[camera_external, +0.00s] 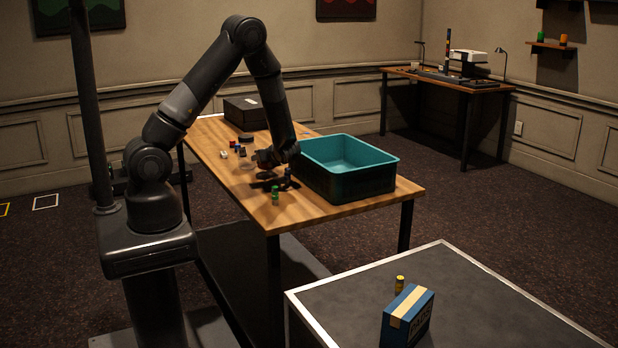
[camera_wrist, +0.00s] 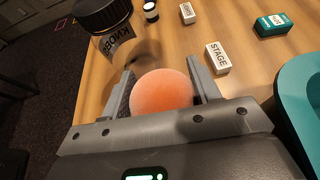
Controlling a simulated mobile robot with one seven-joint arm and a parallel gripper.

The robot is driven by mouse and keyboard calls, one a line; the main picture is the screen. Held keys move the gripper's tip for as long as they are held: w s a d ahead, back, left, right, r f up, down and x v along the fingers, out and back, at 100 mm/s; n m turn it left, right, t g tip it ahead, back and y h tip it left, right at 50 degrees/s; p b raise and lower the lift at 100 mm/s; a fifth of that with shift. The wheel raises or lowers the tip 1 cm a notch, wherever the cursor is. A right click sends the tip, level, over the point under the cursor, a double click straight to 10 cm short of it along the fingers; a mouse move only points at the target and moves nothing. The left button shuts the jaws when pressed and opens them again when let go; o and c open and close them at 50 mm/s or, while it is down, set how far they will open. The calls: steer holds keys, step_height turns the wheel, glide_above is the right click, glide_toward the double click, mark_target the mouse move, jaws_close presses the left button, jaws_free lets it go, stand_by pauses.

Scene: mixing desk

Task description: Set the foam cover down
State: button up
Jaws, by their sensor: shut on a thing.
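My gripper (camera_wrist: 160,72) is shut on a round orange-pink foam cover (camera_wrist: 162,93), with one grey finger on each side of it. The foam looks like a ball or dome, and its lower part is hidden by the gripper body. In the external view my gripper is low over the wooden desk (camera_external: 300,215), left of the teal bin. The foam cannot be made out there. I cannot tell whether the foam touches the desktop.
The open teal bin (camera_external: 345,188) stands close on the right. A clear jar with a black lid (camera_wrist: 98,14), a white STAGE block (camera_wrist: 218,58), another white block (camera_wrist: 187,13) and a green box (camera_wrist: 272,24) lie beyond the foam. A green-topped cylinder (camera_external: 275,196) stands near the desk's front edge.

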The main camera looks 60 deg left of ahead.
steer(key=shift+r, duration=0.8)
steer(key=d+r, duration=1.1)
steer(key=r, duration=0.1)
steer(key=w+a+m+t, duration=0.2)
steer(key=w+a, duration=1.2)
steer(key=w+a+m+t, duration=0.15)
steer(key=w+a, duration=0.25)
steer(key=a, duration=0.5)
steer(key=w+a+m+t, duration=0.15)
steer(key=w+a, duration=0.25)
steer(key=a, duration=0.6)
steer(key=shift+n+h, duration=0.3)
steer(key=shift+h, duration=0.2)
steer(key=a+f, duration=0.3)
steer(key=f, duration=0.1)
steer(key=s+a+f, duration=0.1)
steer(key=a+f, duration=0.2)
steer(key=a, duration=0.1)
steer(key=a+f, duration=0.3)
steer(key=f, duration=0.1)
steer(key=shift+s+a+f, duration=0.15)
steer(key=shift+a+f, duration=0.35)
steer(key=shift+f, duration=1.85)
